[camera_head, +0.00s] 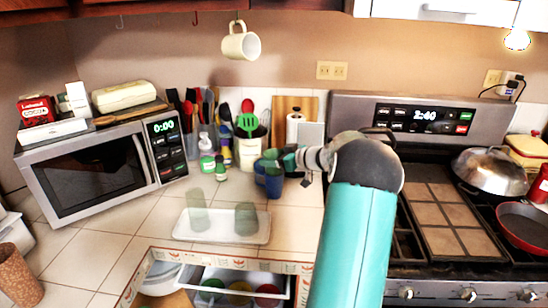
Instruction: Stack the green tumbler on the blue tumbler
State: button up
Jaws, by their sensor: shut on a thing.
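Blue tumblers stand close together on the tiled counter behind the white tray; the front blue tumbler (274,183) is upright. My gripper (291,160) is at the right side of this group, at about rim height. It is shut on a small dark teal-green thing that looks like the green tumbler (286,157). My gripper's fingers are small and partly hidden, so I cannot tell whether the held thing touches the blue tumblers. Two see-through grey-green tumblers, one on the left (198,211) and one on the right (246,218), stand on the tray.
The white tray (222,238) lies on the counter above an open drawer (232,281) with bowls. Bottles (221,169) and a utensil holder (246,152) stand behind. A microwave (95,168) is left, a stove (440,215) right. A mug (241,44) hangs above.

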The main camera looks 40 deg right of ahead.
jog(key=shift+f, duration=0.4)
jog(key=o, duration=1)
jog(key=shift+r, duration=0.15)
